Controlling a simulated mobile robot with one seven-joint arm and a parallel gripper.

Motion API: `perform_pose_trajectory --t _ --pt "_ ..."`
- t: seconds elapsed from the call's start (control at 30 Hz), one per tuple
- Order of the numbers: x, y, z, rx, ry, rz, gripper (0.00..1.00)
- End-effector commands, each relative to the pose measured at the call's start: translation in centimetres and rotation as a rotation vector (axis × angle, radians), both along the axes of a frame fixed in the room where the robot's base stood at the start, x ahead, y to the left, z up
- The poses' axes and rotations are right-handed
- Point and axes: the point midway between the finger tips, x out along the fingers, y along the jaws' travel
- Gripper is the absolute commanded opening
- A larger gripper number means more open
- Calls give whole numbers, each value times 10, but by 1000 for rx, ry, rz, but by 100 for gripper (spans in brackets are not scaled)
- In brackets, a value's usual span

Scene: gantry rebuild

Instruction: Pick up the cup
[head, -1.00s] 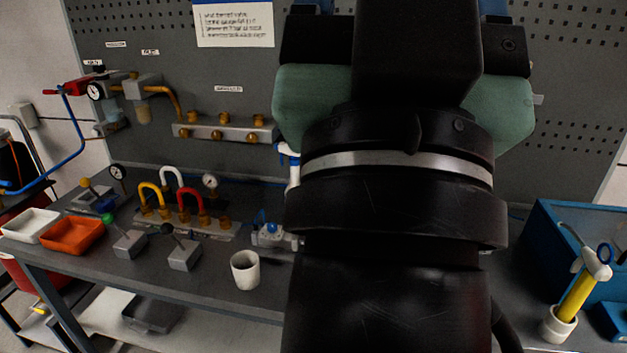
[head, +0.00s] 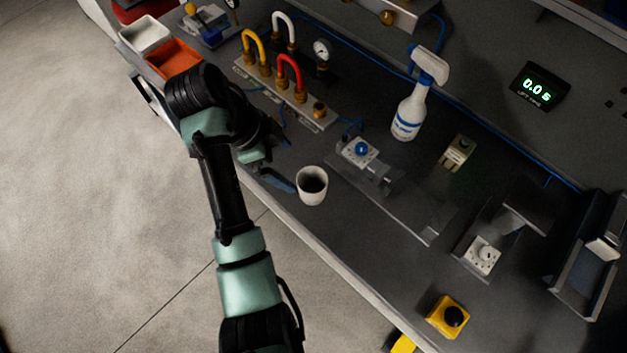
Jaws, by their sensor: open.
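A white cup (head: 312,187) stands upright near the front edge of the dark workbench, with its open mouth facing up and a dark inside. My gripper (head: 277,160) is at the end of my arm, just left of the cup and close to it. It is open and empty, and partly hidden behind my wrist. Whether a finger touches the cup cannot be told from this view.
A rack with yellow, white and red hoses (head: 285,85) stands behind my gripper. An orange tray (head: 174,57) lies at the left. A spray bottle (head: 408,112) and a blue-knobbed block (head: 361,150) are right of the cup. A yellow button box (head: 448,317) sits at the front right.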

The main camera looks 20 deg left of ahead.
Motion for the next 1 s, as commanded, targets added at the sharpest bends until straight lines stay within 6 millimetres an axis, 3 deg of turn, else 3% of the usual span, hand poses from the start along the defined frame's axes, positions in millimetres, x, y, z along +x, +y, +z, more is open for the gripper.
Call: perform_pose_trajectory --t 0.03,0.3,0.67,1.0 --pt "2 -3 -13 1 -1 -3 100" --pt "12 -15 -47 3 -3 1 100" --pt "21 -27 -69 3 0 2 100" --pt "33 -43 -107 3 -2 3 100"
